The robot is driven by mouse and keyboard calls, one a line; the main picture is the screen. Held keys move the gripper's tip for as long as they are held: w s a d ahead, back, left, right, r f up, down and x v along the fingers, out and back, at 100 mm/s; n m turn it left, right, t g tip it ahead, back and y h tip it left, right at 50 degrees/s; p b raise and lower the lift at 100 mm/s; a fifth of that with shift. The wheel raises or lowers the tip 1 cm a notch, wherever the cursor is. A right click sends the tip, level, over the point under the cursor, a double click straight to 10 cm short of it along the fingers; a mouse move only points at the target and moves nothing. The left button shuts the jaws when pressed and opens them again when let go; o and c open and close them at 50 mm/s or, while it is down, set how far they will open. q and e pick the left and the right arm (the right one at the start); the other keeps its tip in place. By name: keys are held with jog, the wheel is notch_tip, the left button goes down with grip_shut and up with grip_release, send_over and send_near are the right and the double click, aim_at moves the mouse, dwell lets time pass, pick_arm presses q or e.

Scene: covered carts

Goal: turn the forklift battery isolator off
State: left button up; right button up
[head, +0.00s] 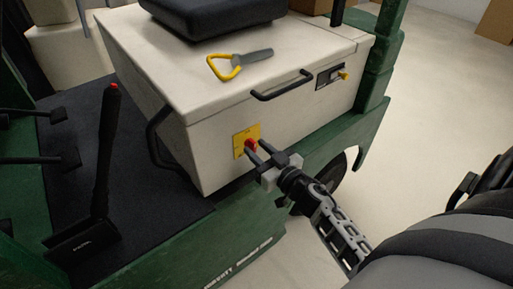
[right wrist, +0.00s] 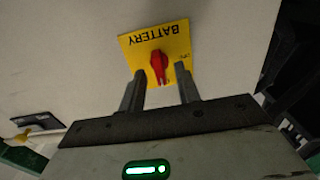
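The battery isolator is a red rotary knob (head: 250,145) on a yellow plate (head: 239,146), set in the front of the pale battery cover. In the right wrist view, the yellow plate (right wrist: 138,48) reads "BATTERY" upside down, and the red knob (right wrist: 158,64) stands nearly upright in the picture. My right gripper (head: 255,147) is in front of the knob. In the right wrist view, its two fingers (right wrist: 160,69) are apart, one on each side of the knob, with gaps visible. Whether the tips reach past the knob is unclear. My left gripper is not in view.
A yellow-handled tool (head: 226,68) lies on top, near a black seat (head: 210,14). A black lever with a red button (head: 105,145) stands left. Floor at right is open.

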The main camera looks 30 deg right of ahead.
jog(key=shift+w, duration=0.6)
grip_shut()
